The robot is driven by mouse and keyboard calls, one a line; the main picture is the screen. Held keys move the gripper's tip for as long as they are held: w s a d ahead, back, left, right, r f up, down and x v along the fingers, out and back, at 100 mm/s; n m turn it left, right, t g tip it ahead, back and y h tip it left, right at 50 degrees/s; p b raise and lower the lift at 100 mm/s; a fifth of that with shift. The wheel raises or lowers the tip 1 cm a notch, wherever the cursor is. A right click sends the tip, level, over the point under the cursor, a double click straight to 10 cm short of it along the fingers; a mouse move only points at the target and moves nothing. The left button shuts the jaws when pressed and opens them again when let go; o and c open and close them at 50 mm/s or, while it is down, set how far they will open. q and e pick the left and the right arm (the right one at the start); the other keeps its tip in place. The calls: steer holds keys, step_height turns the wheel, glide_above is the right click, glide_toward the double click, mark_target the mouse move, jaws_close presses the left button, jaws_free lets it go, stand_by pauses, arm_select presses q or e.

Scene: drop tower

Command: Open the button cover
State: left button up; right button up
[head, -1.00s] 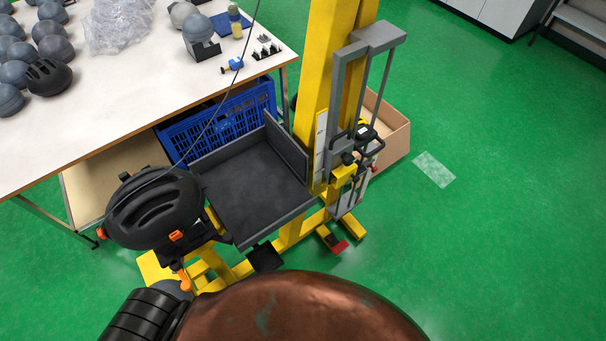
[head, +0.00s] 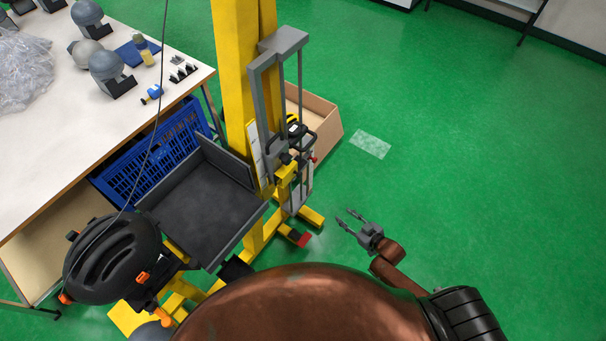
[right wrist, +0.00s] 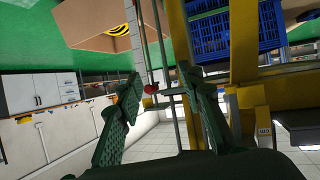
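The yellow drop tower (head: 238,80) stands upright in the middle of the head view, with a grey carriage frame (head: 285,42) on its right side. A small red part with a dark piece beside it (head: 303,239) sits low at the tower's foot; I cannot tell whether it is the button or its cover. My right gripper (head: 347,217) is open and empty, to the right of that part and apart from it. In the right wrist view its spread fingers (right wrist: 157,84) frame a small red part (right wrist: 151,89) on the tower, some way off. My left gripper is out of view.
A blue crate (head: 150,150) stands under the white table (head: 70,130). A cardboard box (head: 318,120) stands behind the tower.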

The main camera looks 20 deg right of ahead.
steer(key=w+a+r+n+t+y+p, duration=0.1)
steer(key=w+a+r+y, duration=0.15)
steer(key=r, duration=0.55)
steer(key=w+a+r+n+y, duration=0.1)
steer(key=a+r, duration=0.3)
steer(key=r, duration=0.4)
steer(key=y, duration=0.3)
glide_toward(301, 175)
steer(key=shift+n+t, duration=0.4)
steer(key=x, duration=0.2)
steer(key=p+x, duration=0.1)
steer(key=x, duration=0.5)
steer(key=shift+s+a+f, duration=0.1)
steer(key=shift+f, duration=0.2)
steer(key=shift+w+a, duration=0.35)
steer(key=shift+w, duration=0.05)
steer(key=shift+c, duration=0.7)
jaws_close()
